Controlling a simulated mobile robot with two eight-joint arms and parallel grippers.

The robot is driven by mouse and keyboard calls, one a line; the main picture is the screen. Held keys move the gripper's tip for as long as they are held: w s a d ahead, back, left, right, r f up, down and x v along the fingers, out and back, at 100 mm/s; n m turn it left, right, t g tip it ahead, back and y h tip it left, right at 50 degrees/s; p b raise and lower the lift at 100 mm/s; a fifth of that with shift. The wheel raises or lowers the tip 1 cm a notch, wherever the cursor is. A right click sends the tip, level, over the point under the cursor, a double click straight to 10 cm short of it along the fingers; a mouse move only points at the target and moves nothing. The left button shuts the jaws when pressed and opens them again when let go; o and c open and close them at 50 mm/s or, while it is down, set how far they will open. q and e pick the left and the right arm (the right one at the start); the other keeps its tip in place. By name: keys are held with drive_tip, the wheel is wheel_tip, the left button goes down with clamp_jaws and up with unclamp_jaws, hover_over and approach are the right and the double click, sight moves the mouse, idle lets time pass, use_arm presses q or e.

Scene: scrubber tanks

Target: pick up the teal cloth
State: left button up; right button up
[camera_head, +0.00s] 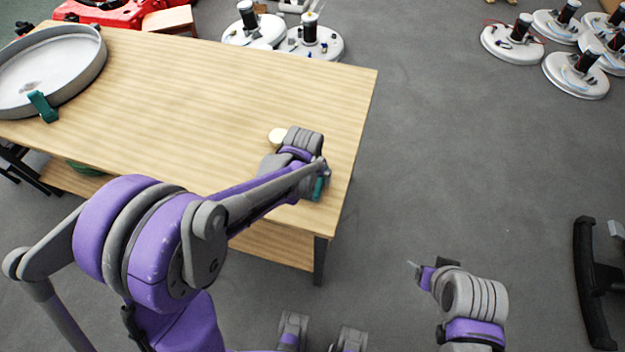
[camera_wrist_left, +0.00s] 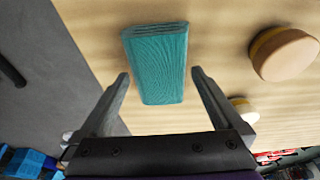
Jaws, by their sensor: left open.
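The teal cloth (camera_wrist_left: 157,62) is a folded, ribbed block lying on the wooden table (camera_head: 200,85). In the head view only a small part of the cloth (camera_head: 318,188) shows beside my left gripper (camera_head: 322,172), near the table's right edge; my arm hides the rest. In the left wrist view my left gripper (camera_wrist_left: 160,76) is open, with one finger on each side of the cloth's near end and a visible gap to each. My right gripper (camera_head: 413,267) is over the floor right of the table, too small to tell its opening.
Two round pads, one tan (camera_wrist_left: 287,55) and one pale (camera_wrist_left: 243,108), lie right of the cloth in the wrist view. A round grey tray (camera_head: 85,75) with a teal piece (camera_head: 42,106) on its rim stands at the table's left. Round white machine parts (camera_head: 512,42) stand on the floor.

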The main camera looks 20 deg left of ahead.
sight(312, 179)
use_arm(q)
drive_tip(key=c, duration=1.1)
drive_tip(key=shift+r, duration=0.1)
wheel_tip(312, 179, up, 10)
drive_tip(key=shift+f+p, duration=0.1)
drive_tip(key=shift+p, duration=0.4)
drive_tip(key=o, duration=0.7)
drive_tip(key=c, duration=0.5)
